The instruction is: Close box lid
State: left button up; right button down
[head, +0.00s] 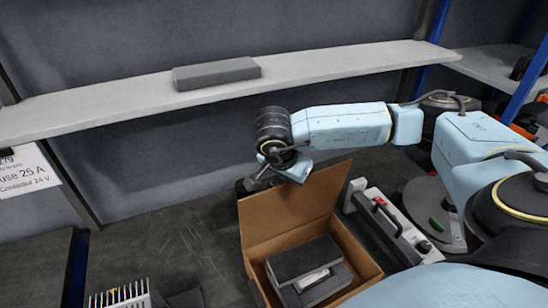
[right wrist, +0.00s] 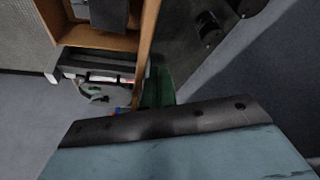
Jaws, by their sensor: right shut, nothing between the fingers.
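An open brown cardboard box (head: 367,268) stands at the lower middle of the head view. Its lid (head: 290,208) stands raised at the far side, leaning back a little. Inside the box lies a dark grey case (head: 303,257) with a light label. My right gripper (head: 246,186) is shut and empty, at the upper left corner of the lid, on its far side. I cannot tell whether it touches the lid. In the right wrist view the lid (right wrist: 149,38) shows nearly edge-on beside the box (right wrist: 121,41). My left gripper is not in view.
A shelf (head: 120,100) with a grey block (head: 217,73) crosses behind. A finned metal part (head: 118,295) is at the lower left. The dark surface left of the box is mostly clear.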

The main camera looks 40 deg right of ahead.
jog(key=s+a, duration=0.2)
jog(key=s, duration=0.6)
jog(key=shift+s, duration=0.25)
dwell(0.4)
dwell(1.4)
